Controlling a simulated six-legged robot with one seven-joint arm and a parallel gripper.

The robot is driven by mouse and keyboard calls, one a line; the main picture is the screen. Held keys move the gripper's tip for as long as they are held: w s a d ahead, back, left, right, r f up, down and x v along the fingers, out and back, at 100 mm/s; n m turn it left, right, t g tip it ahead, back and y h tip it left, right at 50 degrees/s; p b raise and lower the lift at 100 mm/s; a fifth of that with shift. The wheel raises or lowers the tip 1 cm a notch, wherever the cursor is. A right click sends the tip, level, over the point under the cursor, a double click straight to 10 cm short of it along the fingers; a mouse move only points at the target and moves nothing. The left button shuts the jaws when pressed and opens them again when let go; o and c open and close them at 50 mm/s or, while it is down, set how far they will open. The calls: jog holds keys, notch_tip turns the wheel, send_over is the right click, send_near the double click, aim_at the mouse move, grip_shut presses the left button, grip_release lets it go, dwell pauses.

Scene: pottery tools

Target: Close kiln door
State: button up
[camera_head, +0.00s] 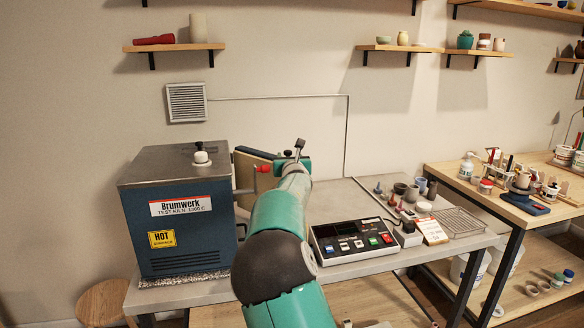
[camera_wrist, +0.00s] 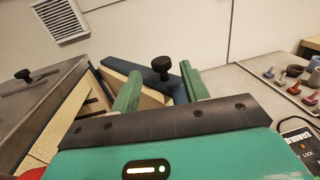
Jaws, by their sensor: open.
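The kiln (camera_head: 185,235) is a dark blue box with a metal top, standing at the left end of the table. Its door (camera_head: 256,153) stands open, swung out to the right of the body; its beige lining and blue edge show in the wrist view (camera_wrist: 176,88). A black knob (camera_wrist: 161,66) shows at the door, between my fingers in the picture. My gripper (camera_wrist: 160,88) is open, with two green fingers near the door. I cannot tell whether a finger touches the door or knob. In the head view my arm hides most of the gripper and part of the door.
A control box (camera_head: 352,241) with buttons sits on the table right of my arm. Small pots, tools and a wire rack (camera_head: 461,222) lie farther right. A wooden stool (camera_head: 103,302) stands below left. The wall (camera_head: 300,60) is close behind.

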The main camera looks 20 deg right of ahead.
jog(key=v, duration=0.8)
jog(key=shift+s, duration=0.2)
